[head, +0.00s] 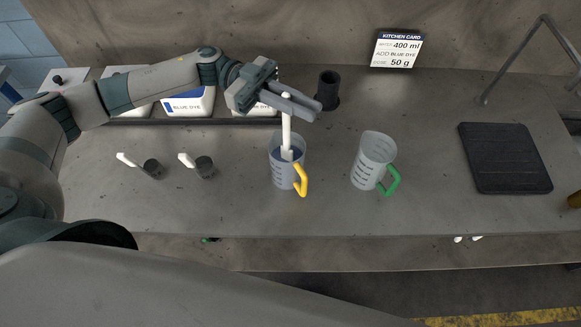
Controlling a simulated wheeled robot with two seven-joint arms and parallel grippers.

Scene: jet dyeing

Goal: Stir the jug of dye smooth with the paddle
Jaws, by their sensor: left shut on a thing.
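The jug (277,174) with a yellow handle stands on the counter and holds dark blue-grey liquid. The white paddle (286,125) stands nearly upright with its lower end inside this jug. My left gripper (287,101) is above the jug, shut on the upper part of the paddle. The paddle's lowest part is hidden by the liquid and the jug wall. My right gripper is not in the head view.
A clear jug with a green handle (373,157) stands to the right. Two dark scoops with white handles (152,168) (204,166) lie left. Tubs (188,103) stand behind on a dark tray. A black holder (328,88), a card (396,48) and a black mat (505,158) are also there.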

